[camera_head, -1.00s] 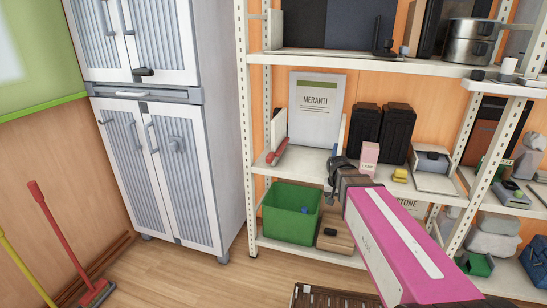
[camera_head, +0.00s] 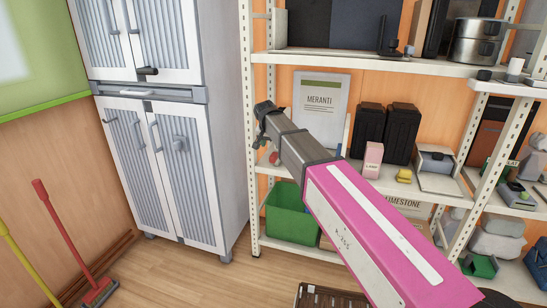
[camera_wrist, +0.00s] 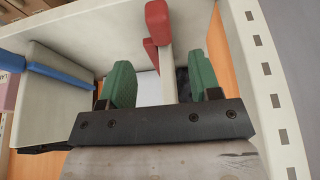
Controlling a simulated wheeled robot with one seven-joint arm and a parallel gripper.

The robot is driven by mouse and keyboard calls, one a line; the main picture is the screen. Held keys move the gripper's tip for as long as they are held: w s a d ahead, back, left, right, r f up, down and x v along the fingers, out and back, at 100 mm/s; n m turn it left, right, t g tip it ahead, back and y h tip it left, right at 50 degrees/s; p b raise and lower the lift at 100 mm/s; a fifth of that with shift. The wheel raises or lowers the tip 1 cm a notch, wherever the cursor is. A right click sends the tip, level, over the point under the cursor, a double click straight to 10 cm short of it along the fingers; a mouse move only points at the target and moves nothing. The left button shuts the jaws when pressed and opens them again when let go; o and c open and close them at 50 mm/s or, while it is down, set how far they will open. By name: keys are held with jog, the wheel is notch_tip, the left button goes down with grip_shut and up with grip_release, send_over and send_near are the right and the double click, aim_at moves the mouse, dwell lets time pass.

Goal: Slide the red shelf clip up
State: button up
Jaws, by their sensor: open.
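The red shelf clip (camera_head: 275,158) shows as a small red patch on the middle shelf, at the left end, partly hidden by my gripper. In the wrist view the red clip (camera_wrist: 158,22) is larger, at the top centre, with a second red part just below it and a pale upright strip running down from it. My gripper (camera_wrist: 160,68) is open; its two green fingers stand on either side of the pale strip, below the red. In the head view my gripper (camera_head: 262,138) is in front of the shelf's left post. Contact cannot be told.
The perforated shelf post (camera_wrist: 270,80) stands close at the right of the wrist view. A pale board with a blue edge (camera_wrist: 50,65) is at the left. A green bin (camera_head: 290,215) sits below, and the MERANTI board (camera_head: 320,105) stands behind.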

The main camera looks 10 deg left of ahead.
aim_at(273, 155)
jog(key=x, duration=0.8)
jog(key=shift+w+f, duration=0.1)
jog(key=shift+f, duration=0.25)
